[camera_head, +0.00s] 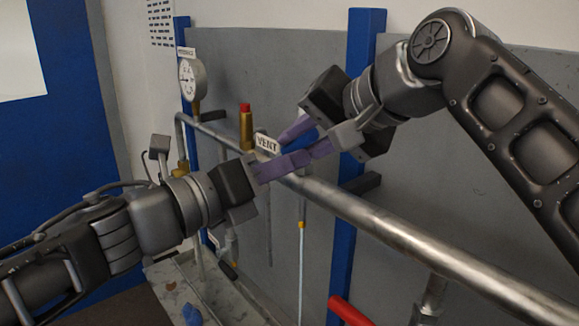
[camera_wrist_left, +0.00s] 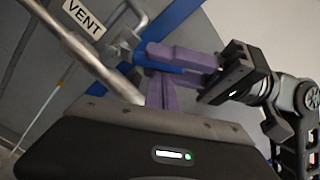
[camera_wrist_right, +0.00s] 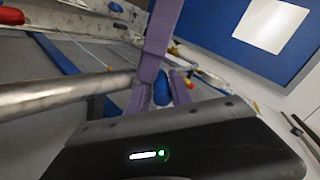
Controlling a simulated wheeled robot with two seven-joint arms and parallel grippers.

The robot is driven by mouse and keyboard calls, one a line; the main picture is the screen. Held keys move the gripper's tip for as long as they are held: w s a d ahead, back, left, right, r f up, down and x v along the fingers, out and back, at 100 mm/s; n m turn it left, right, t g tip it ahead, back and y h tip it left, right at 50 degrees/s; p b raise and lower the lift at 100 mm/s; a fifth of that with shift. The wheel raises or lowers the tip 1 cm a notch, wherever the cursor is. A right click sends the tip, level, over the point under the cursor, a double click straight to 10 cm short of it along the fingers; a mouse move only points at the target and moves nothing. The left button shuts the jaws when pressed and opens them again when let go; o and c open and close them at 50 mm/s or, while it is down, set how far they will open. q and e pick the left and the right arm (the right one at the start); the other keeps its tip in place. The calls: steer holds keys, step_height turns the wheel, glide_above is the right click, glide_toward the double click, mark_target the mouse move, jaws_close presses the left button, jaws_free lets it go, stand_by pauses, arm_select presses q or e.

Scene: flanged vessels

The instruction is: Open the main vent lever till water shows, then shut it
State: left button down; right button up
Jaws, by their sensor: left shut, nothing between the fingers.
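The white VENT tag (camera_head: 267,143) hangs at the long grey pipe (camera_head: 400,235). The blue vent lever (camera_head: 308,137) is partly hidden by the fingers; it also shows in the right wrist view (camera_wrist_right: 163,83). My right gripper (camera_head: 297,140) has its purple fingers apart, one on each side of the lever; whether they press on it is unclear. My left gripper (camera_head: 290,165) is shut and empty, its fingertips close to the right fingers and lever. A thin pale blue line (camera_head: 301,265) runs down below a yellow-tipped tube; it looks like a water stream, but I cannot be sure.
A round gauge (camera_head: 190,80) and a brass fitting with a red cap (camera_head: 246,127) stand on the pipe at the left. Blue posts (camera_head: 345,240) and a grey panel are behind. A red handle (camera_head: 348,311) is at the bottom. Both arms crowd the lever.

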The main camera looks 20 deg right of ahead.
steer(key=o, duration=0.3)
steer(key=shift+a+f, duration=0.1)
steer(key=shift+f, duration=0.05)
arm_select(q)
steer(key=shift+w+a+r, duration=0.2)
steer(key=shift+w+r, duration=0.1)
steer(key=shift+r, duration=0.15)
arm_select(e)
steer(key=shift+o, duration=0.6)
steer(key=shift+d, duration=0.2)
steer(key=shift+s+d+r, duration=0.1)
steer(key=shift+s+r, duration=0.25)
steer(key=shift+r, duration=0.05)
steer(key=v, duration=0.6)
steer(key=shift+s+r, duration=0.1)
steer(key=shift+s, duration=0.15)
arm_select(q)
steer(key=shift+s+d+f, duration=0.1)
steer(key=shift+f, duration=0.05)
steer(key=b+v, duration=0.1)
steer(key=v, duration=0.6)
steer(key=shift+s+a, duration=0.2)
steer(key=shift+a, duration=0.2)
arm_select(e)
steer(key=shift+f, duration=0.75)
